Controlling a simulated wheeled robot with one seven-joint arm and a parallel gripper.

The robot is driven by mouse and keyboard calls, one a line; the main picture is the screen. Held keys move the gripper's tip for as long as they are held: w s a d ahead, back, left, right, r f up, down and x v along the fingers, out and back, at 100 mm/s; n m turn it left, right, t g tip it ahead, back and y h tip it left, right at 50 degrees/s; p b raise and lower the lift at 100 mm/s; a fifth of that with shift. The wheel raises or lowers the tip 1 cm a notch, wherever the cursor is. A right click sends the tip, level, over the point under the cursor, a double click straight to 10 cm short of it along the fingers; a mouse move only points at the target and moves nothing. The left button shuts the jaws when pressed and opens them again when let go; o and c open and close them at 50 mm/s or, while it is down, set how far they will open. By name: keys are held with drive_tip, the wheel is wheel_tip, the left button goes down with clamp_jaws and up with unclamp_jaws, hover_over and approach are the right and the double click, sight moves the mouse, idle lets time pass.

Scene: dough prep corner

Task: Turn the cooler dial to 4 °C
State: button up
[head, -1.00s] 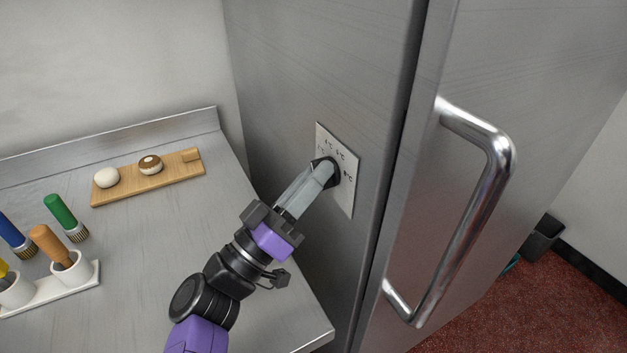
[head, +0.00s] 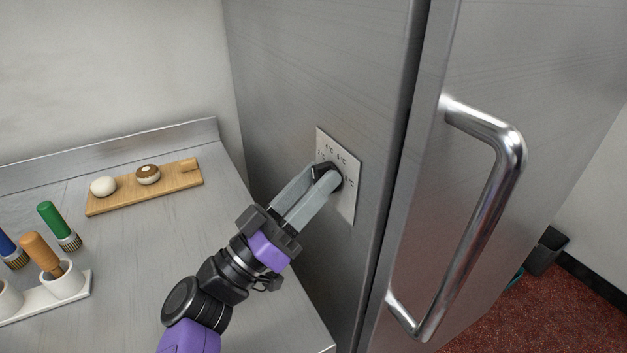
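The cooler (head: 290,75) is a grey metal cabinet with a white dial plate (head: 347,205) on its side. The plate carries small °C marks along its upper part; "4°C" and "6°C" seem to stand at the top, the others are too small or covered. The black dial (head: 333,182) sits in the middle of the plate. My gripper (head: 324,176) reaches it from the lower left, with its two grey fingers on either side of the dial and closed on it. The fingers hide part of the dial, and I cannot tell which mark it points to.
A large steel door handle (head: 485,215) juts out on the right. The counter's front middle is clear.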

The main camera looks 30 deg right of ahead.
drive_tip(key=shift+b+v, duration=1)
drive_tip(key=shift+v, duration=1.95)
drive_tip(key=shift+r, duration=0.1)
